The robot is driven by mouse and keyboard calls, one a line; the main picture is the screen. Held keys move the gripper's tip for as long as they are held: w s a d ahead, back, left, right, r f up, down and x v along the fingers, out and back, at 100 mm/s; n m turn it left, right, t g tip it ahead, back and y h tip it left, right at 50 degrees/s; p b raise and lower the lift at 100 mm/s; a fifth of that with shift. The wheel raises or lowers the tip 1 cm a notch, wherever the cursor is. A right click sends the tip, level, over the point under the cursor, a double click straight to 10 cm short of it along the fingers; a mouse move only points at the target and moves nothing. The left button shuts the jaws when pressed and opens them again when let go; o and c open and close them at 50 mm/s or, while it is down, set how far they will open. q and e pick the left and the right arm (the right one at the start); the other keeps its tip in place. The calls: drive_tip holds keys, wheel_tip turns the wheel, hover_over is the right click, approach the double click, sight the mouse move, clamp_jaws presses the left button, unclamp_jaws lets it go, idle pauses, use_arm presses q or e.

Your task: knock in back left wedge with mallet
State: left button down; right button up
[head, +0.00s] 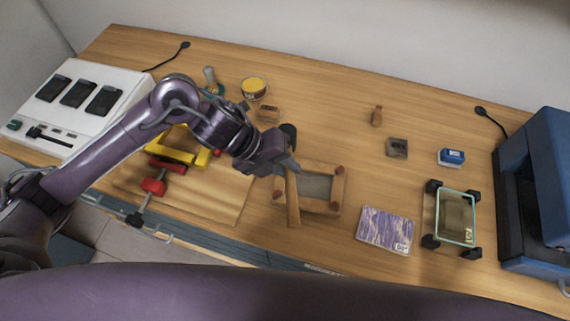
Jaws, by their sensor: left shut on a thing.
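The wooden frame (342,188) with a grey panel (316,186) lies flat on the bench, right of the cutting board. Small reddish-brown wedges show at its back right corner (338,170) and front right corner (334,206). My left gripper (284,165) is over the frame's back left corner, shut on the mallet. The mallet's wooden handle (293,207) runs toward me across the frame's left side, and its dark head (289,132) seems to show behind the gripper. The back left wedge is hidden by the gripper and mallet. My right gripper is out of view.
A purple patterned packet (385,230) and a glass-topped stand (457,215) are right of the frame. Small blocks and a yellow-topped tin (253,86) stand behind.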

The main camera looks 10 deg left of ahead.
use_arm(q)
wheel_tip(320, 180, down, 6)
drive_tip(key=b, duration=0.5)
drive_tip(key=shift+b, duration=0.3)
drive_tip(key=shift+r+p, duration=0.4)
drive_tip(key=shift+p, duration=0.1)
wheel_tip(320, 180, up, 6)
drive_tip(key=p, duration=0.5)
drive_tip(key=shift+r, duration=0.2)
drive_tip(key=shift+f, duration=0.1)
